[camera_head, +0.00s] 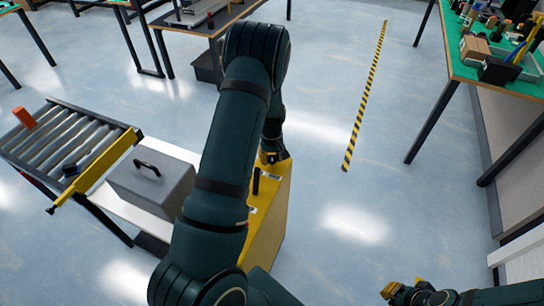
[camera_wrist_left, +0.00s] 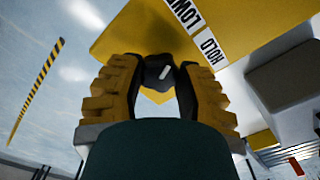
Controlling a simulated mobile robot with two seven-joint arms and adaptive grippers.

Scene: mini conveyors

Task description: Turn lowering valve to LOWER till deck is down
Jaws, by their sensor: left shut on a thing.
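The lowering valve is a dark knob (camera_wrist_left: 158,70) with a white pointer mark, on a yellow housing (camera_wrist_left: 130,32) in the left wrist view. A white label (camera_wrist_left: 198,28) beside it reads LOW and HOLD, partly cut off. My left gripper (camera_wrist_left: 156,88) has its yellow fingers closed on the knob's two sides. In the head view my left gripper (camera_head: 270,158) is at the top of the yellow housing (camera_head: 272,222), and my arm hides the knob. The white deck (camera_head: 135,212) is left of the housing. My right gripper (camera_head: 400,290) is at the lower right, apart from everything.
A grey case (camera_head: 155,187) with a black handle sits on the deck. A roller conveyor (camera_head: 75,140) with a yellow bar (camera_head: 95,170) is to the left. A green-topped bench (camera_head: 460,62) stands at the right. Floor with a striped line (camera_head: 365,95) is open between.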

